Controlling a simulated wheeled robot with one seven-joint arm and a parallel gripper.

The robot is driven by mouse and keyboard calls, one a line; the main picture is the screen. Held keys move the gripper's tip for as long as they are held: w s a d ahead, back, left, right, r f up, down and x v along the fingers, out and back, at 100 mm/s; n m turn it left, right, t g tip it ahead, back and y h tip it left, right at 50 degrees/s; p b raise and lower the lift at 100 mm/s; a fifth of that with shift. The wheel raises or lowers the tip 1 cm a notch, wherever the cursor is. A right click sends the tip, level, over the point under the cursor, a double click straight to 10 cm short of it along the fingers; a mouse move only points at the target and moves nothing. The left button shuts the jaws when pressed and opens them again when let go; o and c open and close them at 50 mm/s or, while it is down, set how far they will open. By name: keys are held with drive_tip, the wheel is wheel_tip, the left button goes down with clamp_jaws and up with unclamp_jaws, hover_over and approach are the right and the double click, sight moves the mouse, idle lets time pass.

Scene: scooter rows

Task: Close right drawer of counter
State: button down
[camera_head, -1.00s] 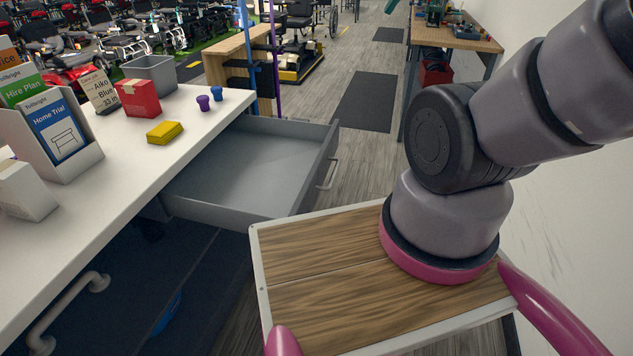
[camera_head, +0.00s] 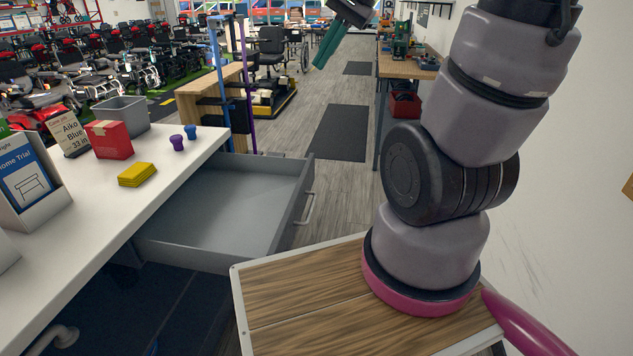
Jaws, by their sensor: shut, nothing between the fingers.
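The right drawer (camera_head: 215,215) of the counter is pulled out, grey and empty inside. Its handle (camera_head: 305,209) is on the front panel, which faces right. The white counter (camera_head: 105,200) runs along the left. My gripper (camera_head: 322,62) shows at the top middle, with teal fingers pointing down and left. It is shut and empty. In the picture it is above and beyond the drawer, well apart from it. My arm rises at the right from my wooden-topped base.
On the counter are a yellow pad stack (camera_head: 137,174), a red box (camera_head: 109,139), a grey bin (camera_head: 123,114) and two small knobs (camera_head: 177,143). A workbench (camera_head: 408,65) stands at the back right. Floor right of the drawer is clear up to a dark mat (camera_head: 338,133).

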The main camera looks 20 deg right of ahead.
drive_tip(key=w+d+f+m+y, duration=0.1)
drive_tip(key=w+d+f+m, duration=0.15)
drive_tip(key=w+f, duration=0.2)
drive_tip(key=w+d+f+m+g+y, duration=0.1)
drive_tip(key=w+d+f+m, duration=0.1)
drive_tip(key=w+f+m, duration=0.3)
drive_tip(key=w+d+f+m+y, duration=0.1)
drive_tip(key=w+d+f, duration=0.15)
drive_tip(key=f, duration=0.35)
drive_tip(key=w+d+f+m+t, duration=0.1)
drive_tip(key=w+d+f+m, duration=0.3)
drive_tip(key=f, duration=0.7)
drive_tip(key=d+f+m+t, duration=0.1)
drive_tip(key=d+f+m, duration=0.3)
drive_tip(key=f, duration=0.6)
drive_tip(key=shift+n, duration=0.55)
drive_tip(key=shift+w+a+r+x, duration=0.1)
drive_tip(key=shift+w+r+x, duration=0.1)
drive_tip(key=shift+x, duration=1.8)
drive_tip(key=shift+w+a+r+x, duration=0.15)
drive_tip(key=shift+w+r+x, duration=0.05)
drive_tip(key=shift+x, duration=1.8)
drive_tip(key=shift+w+a+r+x, duration=0.1)
drive_tip(key=shift+w+r+x, duration=0.15)
drive_tip(key=shift+x, duration=1.8)
